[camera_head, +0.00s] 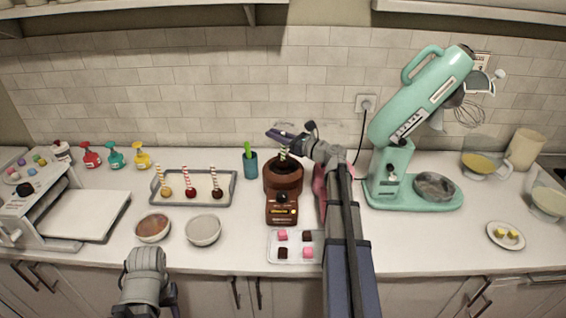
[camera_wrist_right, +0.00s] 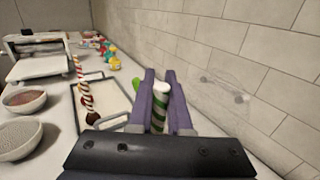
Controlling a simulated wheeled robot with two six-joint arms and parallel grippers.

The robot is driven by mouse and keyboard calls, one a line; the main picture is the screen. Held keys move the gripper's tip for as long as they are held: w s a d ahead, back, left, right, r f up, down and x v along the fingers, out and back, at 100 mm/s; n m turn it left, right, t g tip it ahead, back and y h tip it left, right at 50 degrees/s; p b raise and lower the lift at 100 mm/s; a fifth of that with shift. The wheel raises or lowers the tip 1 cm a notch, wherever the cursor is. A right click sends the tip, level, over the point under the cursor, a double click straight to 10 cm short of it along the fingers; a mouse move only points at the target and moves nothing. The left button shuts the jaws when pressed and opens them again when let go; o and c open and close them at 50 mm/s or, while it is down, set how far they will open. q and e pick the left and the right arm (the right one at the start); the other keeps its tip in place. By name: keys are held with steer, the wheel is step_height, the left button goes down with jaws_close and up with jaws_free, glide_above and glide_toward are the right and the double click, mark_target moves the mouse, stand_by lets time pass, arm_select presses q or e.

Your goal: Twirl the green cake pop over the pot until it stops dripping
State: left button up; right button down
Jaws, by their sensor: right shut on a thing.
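My right gripper (camera_head: 284,139) is above the brown melting pot (camera_head: 282,209). It is shut on the green-and-white striped stick of the green cake pop (camera_head: 284,153), which stands roughly upright between the fingers and reaches down to the pot's opening. In the right wrist view the striped stick (camera_wrist_right: 160,97) shows between the purple fingers (camera_wrist_right: 162,88). The ball end is hidden, so I cannot tell whether it is inside the chocolate or just above it, or whether it drips. My left arm is low at the front left; its gripper (camera_head: 146,308) is partly cut off and its fingers are unclear.
A grey tray (camera_head: 233,190) with yellow, red and dark cake pops is left of the pot. A teal cup (camera_head: 250,166) stands close behind it. Two bowls (camera_head: 153,228) (camera_head: 203,230) and a small tray of sweets (camera_head: 296,245) are in front. A mint mixer (camera_head: 415,115) stands right.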

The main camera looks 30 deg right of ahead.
stand_by(0.3)
step_height(320, 180, up, 5)
steer(key=p, duration=0.5)
stand_by(0.4)
